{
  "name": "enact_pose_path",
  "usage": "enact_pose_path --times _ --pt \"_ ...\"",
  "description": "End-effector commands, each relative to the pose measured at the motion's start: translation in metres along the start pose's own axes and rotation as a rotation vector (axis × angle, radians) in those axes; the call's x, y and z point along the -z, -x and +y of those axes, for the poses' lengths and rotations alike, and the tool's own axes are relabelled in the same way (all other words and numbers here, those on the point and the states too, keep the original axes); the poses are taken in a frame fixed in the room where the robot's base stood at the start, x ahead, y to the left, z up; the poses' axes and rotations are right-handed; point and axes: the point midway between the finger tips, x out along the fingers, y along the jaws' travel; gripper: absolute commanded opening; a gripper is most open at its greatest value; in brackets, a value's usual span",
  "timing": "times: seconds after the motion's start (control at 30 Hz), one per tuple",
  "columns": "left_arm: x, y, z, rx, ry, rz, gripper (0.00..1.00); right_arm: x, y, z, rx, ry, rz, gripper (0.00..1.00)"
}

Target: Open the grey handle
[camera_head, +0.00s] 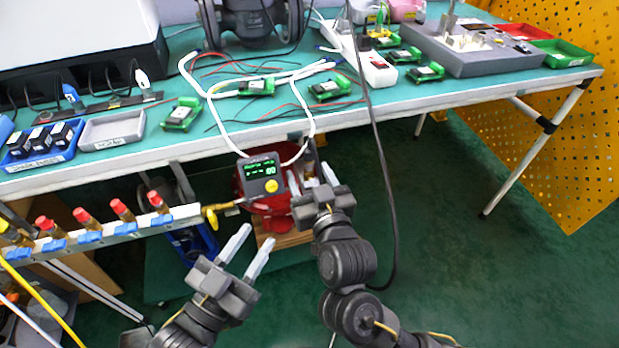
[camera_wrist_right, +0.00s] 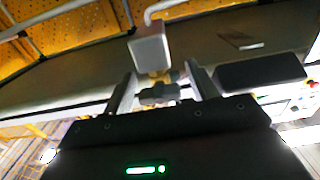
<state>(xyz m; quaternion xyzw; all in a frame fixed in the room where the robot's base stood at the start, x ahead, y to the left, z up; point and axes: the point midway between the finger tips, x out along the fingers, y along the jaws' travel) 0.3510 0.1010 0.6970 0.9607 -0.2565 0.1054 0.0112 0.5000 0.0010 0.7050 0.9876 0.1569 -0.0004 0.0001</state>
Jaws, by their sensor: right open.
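No grey handle can be made out for certain in the head view. In the right wrist view a dark grey fitting (camera_wrist_right: 160,93) with brass-coloured parts shows between the fingers of my right gripper (camera_wrist_right: 160,70); whether it is the handle I cannot tell. A grey block (camera_wrist_right: 150,50) shows just beyond the fingertips. In the head view my right gripper (camera_head: 314,178) is open, right of a grey gauge with a green display (camera_head: 262,178). My left gripper (camera_head: 256,235) is open and empty, below the gauge.
A manifold bar (camera_head: 130,229) with red-capped brass valves and blue parts stands at the left. The green-topped table (camera_head: 420,100) holds circuit boards, trays and cables. A red thing (camera_head: 268,203) is behind the gauge. The floor at right is clear around the table leg.

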Motion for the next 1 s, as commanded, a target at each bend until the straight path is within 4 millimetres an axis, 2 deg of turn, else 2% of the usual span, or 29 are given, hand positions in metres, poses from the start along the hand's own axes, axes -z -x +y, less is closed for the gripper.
enact_pose_path --times 0.37,0.7,0.83,1.0 --pt "0.005 0.0 0.003 -0.008 0.001 0.034 0.36 0.0 -0.005 0.0 0.0 -0.001 0.0 0.58" --pt "0.005 0.0 0.002 -0.008 0.001 0.032 0.36 0.0 -0.005 0.0 0.0 0.0 0.0 0.14" --pt "0.004 -0.001 0.001 -0.004 0.0 0.015 0.36 0.001 -0.004 0.0 0.0 -0.024 -0.001 0.14" --pt "-0.022 0.003 -0.013 0.039 -0.002 -0.161 0.36 0.002 -0.004 0.0 -0.001 -0.152 -0.002 0.14"
